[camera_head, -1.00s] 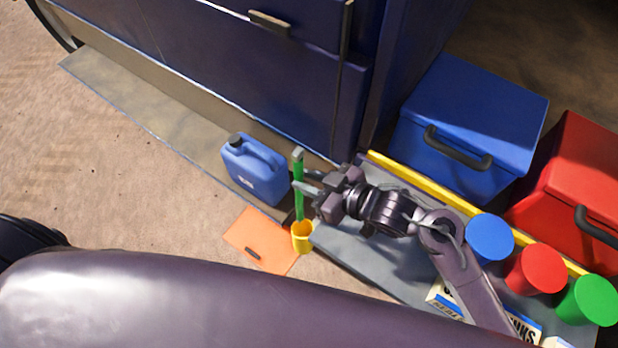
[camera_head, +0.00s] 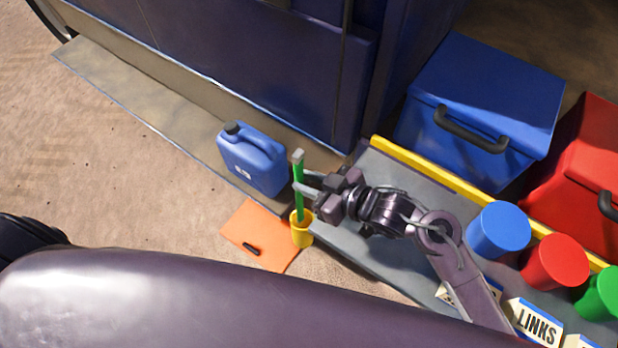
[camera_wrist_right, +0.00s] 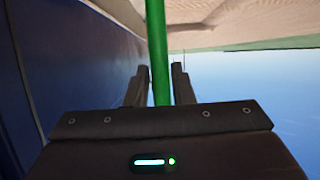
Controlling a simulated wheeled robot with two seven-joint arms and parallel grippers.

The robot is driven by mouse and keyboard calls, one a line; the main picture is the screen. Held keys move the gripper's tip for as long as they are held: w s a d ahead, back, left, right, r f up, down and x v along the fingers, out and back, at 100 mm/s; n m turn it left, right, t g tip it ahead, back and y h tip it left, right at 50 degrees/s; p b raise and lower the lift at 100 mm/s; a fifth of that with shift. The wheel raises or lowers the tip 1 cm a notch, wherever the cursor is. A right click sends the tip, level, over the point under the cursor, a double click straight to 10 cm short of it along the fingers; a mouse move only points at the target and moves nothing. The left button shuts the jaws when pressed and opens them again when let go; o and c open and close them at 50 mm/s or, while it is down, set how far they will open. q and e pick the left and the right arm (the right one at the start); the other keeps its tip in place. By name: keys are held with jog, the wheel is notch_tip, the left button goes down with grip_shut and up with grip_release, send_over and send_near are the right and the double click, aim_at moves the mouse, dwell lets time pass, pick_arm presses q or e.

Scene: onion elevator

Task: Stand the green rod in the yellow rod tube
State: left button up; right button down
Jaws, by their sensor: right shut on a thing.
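The green rod (camera_head: 299,200) stands nearly upright with a grey cap at its top. My right gripper (camera_head: 304,186) comes in from the right and is shut on the rod's upper half. In the right wrist view the rod (camera_wrist_right: 157,50) runs between the two fingers (camera_wrist_right: 160,85). The yellow rod tube (camera_head: 301,236) is directly below. The rod's lower end meets the tube's mouth and seems to be inside it; how deep is hidden by the tube wall. My left gripper is not in view.
A blue jerrycan (camera_head: 252,163) stands just left of the rod. An orange sheet (camera_head: 245,232) lies left of the tube. A grey deck with a yellow edge (camera_head: 430,172) carries blue (camera_head: 498,230), red (camera_head: 556,262) and green cylinders. Blue (camera_head: 490,90) and red boxes stand behind.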

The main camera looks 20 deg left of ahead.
aim_at(303, 197)
notch_tip(303, 197, down, 7)
jog(key=b, duration=0.4)
jog(key=shift+f+b, duration=0.2)
jog(key=shift+b, duration=0.1)
jog(key=c, duration=1.2)
grip_release()
jog(key=shift+o, duration=0.2)
jog(key=shift+f, duration=0.1)
jog(key=b+v, duration=0.1)
jog(key=v, duration=0.6)
jog(key=shift+s+d, duration=0.15)
jog(key=shift+d, duration=0.15)
